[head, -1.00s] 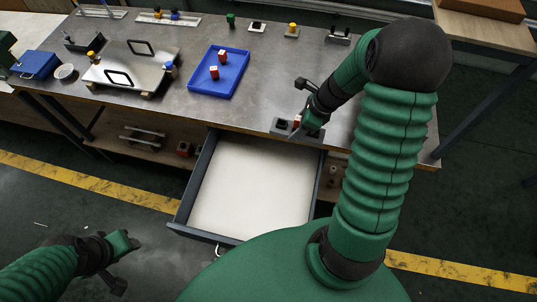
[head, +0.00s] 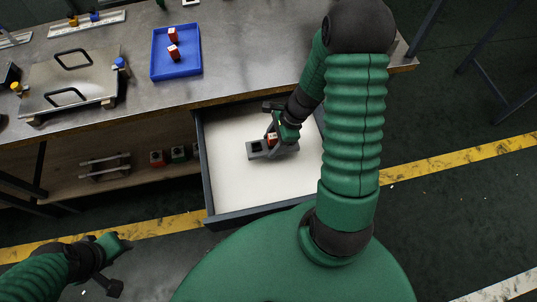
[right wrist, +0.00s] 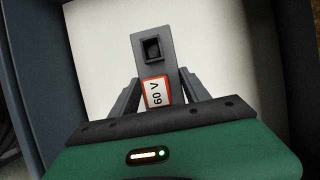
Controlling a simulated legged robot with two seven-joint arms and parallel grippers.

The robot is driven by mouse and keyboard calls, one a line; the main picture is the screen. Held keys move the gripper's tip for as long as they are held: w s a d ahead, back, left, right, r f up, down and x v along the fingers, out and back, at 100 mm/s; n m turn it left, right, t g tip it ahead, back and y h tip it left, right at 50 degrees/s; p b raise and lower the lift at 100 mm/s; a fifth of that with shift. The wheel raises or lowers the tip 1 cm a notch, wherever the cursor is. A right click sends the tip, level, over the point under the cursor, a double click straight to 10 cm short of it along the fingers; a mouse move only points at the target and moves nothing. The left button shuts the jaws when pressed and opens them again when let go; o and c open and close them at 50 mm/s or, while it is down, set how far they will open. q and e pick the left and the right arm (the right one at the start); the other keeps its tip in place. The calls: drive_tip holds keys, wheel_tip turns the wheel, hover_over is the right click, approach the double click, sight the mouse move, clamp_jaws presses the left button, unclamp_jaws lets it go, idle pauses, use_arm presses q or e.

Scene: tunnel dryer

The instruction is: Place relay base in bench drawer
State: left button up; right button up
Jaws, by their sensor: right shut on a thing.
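The relay base (head: 255,150) is a grey block with a dark square socket and a red-and-white label. In the right wrist view the relay base (right wrist: 152,50) shows its label reading "60 V". My right gripper (head: 273,145) is shut on it, with a finger on each side of the label. The bench drawer (head: 228,190) is pulled out, with a white floor and dark walls. The relay base is over the drawer floor, inside its walls; I cannot tell whether it touches the floor. My left gripper (head: 122,243) is off to the lower left, away from the drawer; its jaws are too small to read.
On the bench top (head: 120,30) above the drawer stand a blue tray (head: 178,72) with red blocks and a metal plate with handles (head: 72,82). Several small parts sit on the lower shelf (head: 120,180) left of the drawer. The drawer floor around the relay base is bare.

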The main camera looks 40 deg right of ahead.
sight(266, 150)
drive_tip(key=shift+f, duration=0.8)
drive_tip(key=shift+w+a+f+b, duration=0.1)
drive_tip(key=shift+a+f+b, duration=0.5)
drive_tip(key=shift+a+f, duration=0.5)
drive_tip(key=shift+a, duration=0.65)
drive_tip(key=o, duration=1.6)
drive_tip(key=shift+d+f, duration=0.25)
drive_tip(key=shift+d, duration=0.35)
drive_tip(key=shift+d+f, duration=0.2)
drive_tip(key=shift+d, duration=0.35)
use_arm(q)
drive_tip(key=shift+a+f, duration=0.95)
drive_tip(key=shift+a, duration=0.1)
use_arm(e)
drive_tip(key=shift+a+r, duration=0.25)
drive_tip(key=shift+a, duration=0.4)
